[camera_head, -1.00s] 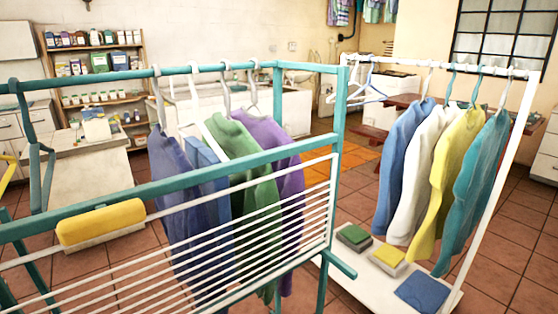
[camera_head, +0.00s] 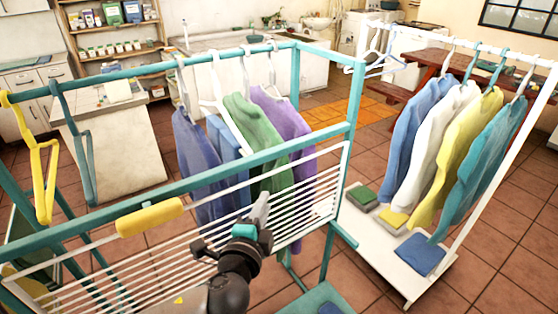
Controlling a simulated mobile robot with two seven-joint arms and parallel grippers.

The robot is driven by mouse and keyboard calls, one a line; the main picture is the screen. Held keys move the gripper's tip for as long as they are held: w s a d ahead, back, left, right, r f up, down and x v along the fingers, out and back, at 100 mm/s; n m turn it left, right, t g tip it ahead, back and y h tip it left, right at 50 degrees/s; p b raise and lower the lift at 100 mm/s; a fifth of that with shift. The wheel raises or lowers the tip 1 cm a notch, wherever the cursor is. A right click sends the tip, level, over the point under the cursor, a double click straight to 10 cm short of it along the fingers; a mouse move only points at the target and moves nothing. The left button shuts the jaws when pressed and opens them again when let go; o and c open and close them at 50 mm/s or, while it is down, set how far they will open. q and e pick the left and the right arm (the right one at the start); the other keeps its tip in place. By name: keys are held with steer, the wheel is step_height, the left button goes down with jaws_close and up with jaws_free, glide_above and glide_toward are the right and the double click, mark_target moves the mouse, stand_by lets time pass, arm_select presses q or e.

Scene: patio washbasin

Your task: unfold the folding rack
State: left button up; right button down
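The folding rack (camera_head: 255,165) is a teal frame with a panel of white bars (camera_head: 325,185) on its near side. The panel slopes down towards me below the teal front rail. A yellow padded grip (camera_head: 150,217) sits on the panel's upper white bar at the left. My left gripper (camera_head: 262,203) comes up from the bottom middle and is over the panel's bars, right of the yellow grip. Its grey fingers look close together, but whether they are shut or touch a bar is unclear. My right gripper is not visible.
Blue, green and purple garments (camera_head: 255,145) hang behind the front rail. Yellow (camera_head: 42,165) and teal (camera_head: 85,150) hangers hang at the left. A white clothes rail (camera_head: 430,35) with several shirts and folded cloths stands at the right.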

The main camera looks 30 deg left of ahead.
mark_target(279, 170)
arm_select(q)
steer(key=x, duration=1.5)
steer(key=shift+w+r, duration=0.1)
steer(key=shift+r, duration=0.05)
jaws_close()
stand_by(1.2)
